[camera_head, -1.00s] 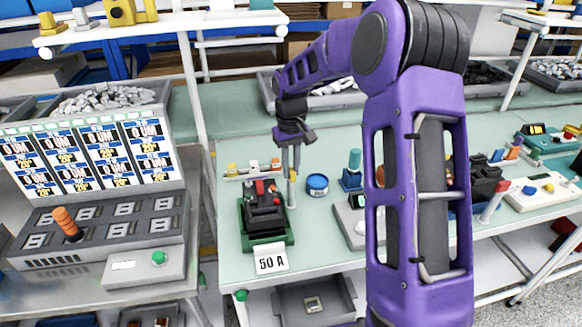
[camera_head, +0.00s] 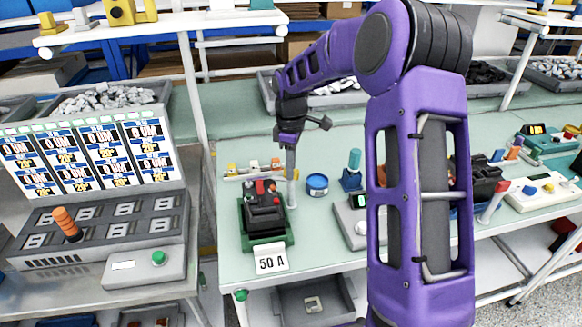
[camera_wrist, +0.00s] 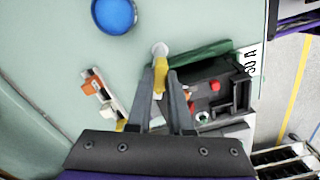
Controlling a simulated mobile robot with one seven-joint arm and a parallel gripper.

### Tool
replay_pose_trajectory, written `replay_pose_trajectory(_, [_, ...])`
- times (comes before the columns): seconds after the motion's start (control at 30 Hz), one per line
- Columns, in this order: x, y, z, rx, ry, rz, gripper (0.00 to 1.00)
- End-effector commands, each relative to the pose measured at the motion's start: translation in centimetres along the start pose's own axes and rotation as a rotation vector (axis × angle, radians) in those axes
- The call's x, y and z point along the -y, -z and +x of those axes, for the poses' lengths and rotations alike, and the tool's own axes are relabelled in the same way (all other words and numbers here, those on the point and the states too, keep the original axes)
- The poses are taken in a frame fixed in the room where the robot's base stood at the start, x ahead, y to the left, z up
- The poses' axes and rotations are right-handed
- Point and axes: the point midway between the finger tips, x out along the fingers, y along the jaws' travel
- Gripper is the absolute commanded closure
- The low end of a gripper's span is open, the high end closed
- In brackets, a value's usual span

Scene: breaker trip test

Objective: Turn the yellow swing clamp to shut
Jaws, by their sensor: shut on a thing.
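The yellow swing clamp (camera_wrist: 160,74) shows in the wrist view beside a pale round post top, at the edge of the green base (camera_wrist: 205,52). My gripper (camera_wrist: 166,78) is shut on the clamp, with one grey finger along each side of it. In the head view my gripper (camera_head: 291,190) points straight down at the right side of the black breaker fixture (camera_head: 265,222). The fingers largely hide the clamp there. The fixture has red parts on top and sits on the green base.
A "50 A" card (camera_head: 271,262) stands at the fixture's front. A blue round tin (camera_head: 317,184) is close to the right of my gripper. A strip of small orange, white and yellow parts (camera_head: 252,171) lies behind. A grey test box (camera_head: 352,225) stands further right.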

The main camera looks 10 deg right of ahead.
Motion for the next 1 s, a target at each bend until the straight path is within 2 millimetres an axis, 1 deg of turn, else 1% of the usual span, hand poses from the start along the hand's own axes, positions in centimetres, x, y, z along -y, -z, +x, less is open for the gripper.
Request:
replay_pose_trajectory(0.2, [-0.07,0.03,-0.10,-0.001,-0.003,-0.185,1.00])
replay_pose_trajectory(0.5, [-0.07,0.05,-0.10,-0.002,-0.003,-0.361,1.00])
replay_pose_trajectory(0.7, [-0.07,0.04,-0.10,-0.002,-0.003,-0.419,1.00])
replay_pose_trajectory(1.0, [-0.07,0.06,-0.11,-0.001,-0.003,-0.442,1.00])
